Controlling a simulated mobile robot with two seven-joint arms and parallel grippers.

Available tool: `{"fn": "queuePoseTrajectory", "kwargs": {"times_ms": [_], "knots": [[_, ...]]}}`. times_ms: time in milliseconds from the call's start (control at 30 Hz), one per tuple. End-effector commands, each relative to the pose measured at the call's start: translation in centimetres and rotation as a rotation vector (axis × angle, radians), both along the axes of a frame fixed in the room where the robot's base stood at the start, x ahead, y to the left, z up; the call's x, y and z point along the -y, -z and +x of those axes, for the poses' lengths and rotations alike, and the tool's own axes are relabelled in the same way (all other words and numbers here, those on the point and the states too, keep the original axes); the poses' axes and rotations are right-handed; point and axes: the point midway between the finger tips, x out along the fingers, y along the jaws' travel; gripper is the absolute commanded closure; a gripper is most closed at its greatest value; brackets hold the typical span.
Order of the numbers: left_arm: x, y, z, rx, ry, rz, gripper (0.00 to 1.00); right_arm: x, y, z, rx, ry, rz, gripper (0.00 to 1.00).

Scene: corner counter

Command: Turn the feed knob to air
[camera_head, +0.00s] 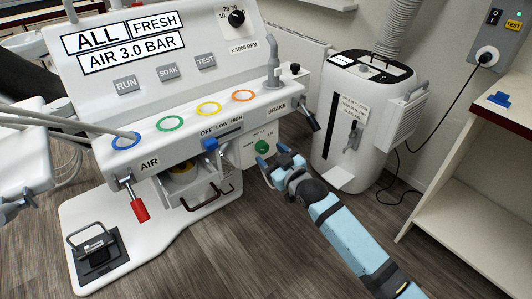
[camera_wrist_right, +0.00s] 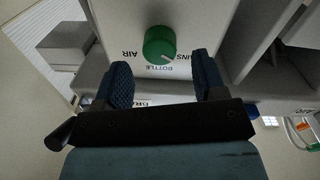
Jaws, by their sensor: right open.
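The green feed knob (camera_head: 262,146) sits on the front panel of the white unit, at the lower right. In the right wrist view the knob (camera_wrist_right: 159,45) is upside down, with AIR lettered to its left, BOTTLE below and MAINS to the right. Its white mark points down and right, toward the side between BOTTLE and MAINS. My right gripper (camera_head: 273,157) is open just in front of the knob. In the wrist view its blue fingers (camera_wrist_right: 162,78) stand apart, with the knob beyond and between them, with no contact visible. My left gripper is not in view.
The blue OFF-LOW-HIGH slider (camera_head: 210,144) is left of the knob, and the BRAKE lever (camera_head: 309,119) is above right. A red-handled AIR lever (camera_head: 138,207) hangs at left. A white machine (camera_head: 337,140) stands close at right. Open floor lies below.

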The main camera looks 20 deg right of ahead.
Motion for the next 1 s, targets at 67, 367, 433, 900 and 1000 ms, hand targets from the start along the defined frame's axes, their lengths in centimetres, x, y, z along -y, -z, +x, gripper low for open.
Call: {"fn": "queuePoseTrajectory", "kwargs": {"times_ms": [67, 367, 433, 900, 1000], "knots": [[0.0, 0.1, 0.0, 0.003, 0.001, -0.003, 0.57, -0.4, 0.1, 1.2, 0.001, 0.000, 0.000, 0.36], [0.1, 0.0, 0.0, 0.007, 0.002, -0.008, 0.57, -1.0, 0.0, 2.8, 0.000, -0.001, 0.000, 0.36], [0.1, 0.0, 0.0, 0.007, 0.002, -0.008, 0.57, -1.0, 0.0, 2.9, 0.000, -0.001, 0.000, 0.36], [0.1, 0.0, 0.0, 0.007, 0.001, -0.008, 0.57, -0.9, 0.0, 2.8, -0.001, -0.001, 0.001, 0.85], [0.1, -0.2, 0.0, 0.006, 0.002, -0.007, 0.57, -0.9, 0.0, 2.8, -0.004, -0.001, 0.008, 0.85]]}}
